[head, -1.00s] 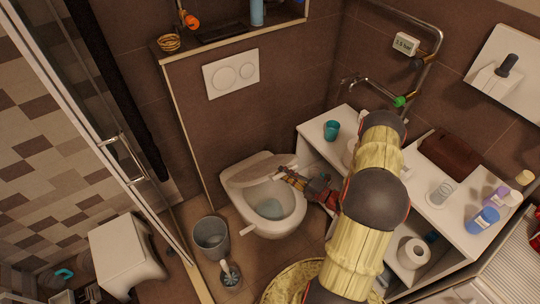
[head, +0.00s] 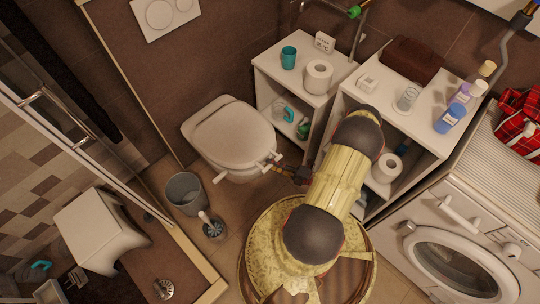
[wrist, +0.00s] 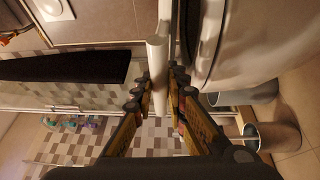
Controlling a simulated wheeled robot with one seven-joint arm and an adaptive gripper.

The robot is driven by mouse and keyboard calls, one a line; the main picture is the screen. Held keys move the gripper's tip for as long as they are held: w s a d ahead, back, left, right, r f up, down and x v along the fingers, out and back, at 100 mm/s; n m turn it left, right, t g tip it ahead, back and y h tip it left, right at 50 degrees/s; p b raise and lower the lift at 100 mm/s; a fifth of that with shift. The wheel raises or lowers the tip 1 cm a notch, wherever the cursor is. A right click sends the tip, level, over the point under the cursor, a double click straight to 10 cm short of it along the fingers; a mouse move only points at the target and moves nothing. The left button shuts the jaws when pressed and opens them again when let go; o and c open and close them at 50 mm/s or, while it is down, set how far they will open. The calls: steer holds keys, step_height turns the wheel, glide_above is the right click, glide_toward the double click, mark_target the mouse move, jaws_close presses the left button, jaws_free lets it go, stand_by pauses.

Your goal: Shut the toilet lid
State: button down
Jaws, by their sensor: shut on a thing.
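The white toilet (head: 232,174) stands against the wall in the middle of the head view. Its lid (head: 230,135) lies down flat over the bowl and hides the seat opening. My gripper (head: 272,168) is at the front right edge of the lid, low beside the bowl. In the wrist view my gripper (wrist: 160,88) has its fingers closed around a white bar (wrist: 157,60), which appears to be a handle at the lid's edge. The pale toilet side (wrist: 245,50) shows close to the right of the fingers.
A grey bin (head: 186,194) and a toilet brush (head: 213,226) stand left of the toilet. White shelves (head: 262,75) with a teal cup (head: 289,57) and paper roll (head: 318,77) stand to the right. A white stool (head: 92,222) and washing machine (head: 440,235) flank the floor.

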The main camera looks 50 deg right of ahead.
step_height(320, 180, down, 4)
steer(key=shift+s+r, duration=0.1)
steer(key=c, duration=1.8)
jaws_free()
steer(key=shift+o, duration=0.2)
steer(key=shift+s, duration=0.1)
steer(key=v, duration=1.1)
steer(key=shift+s+d, duration=0.25)
steer(key=shift+s, duration=0.1)
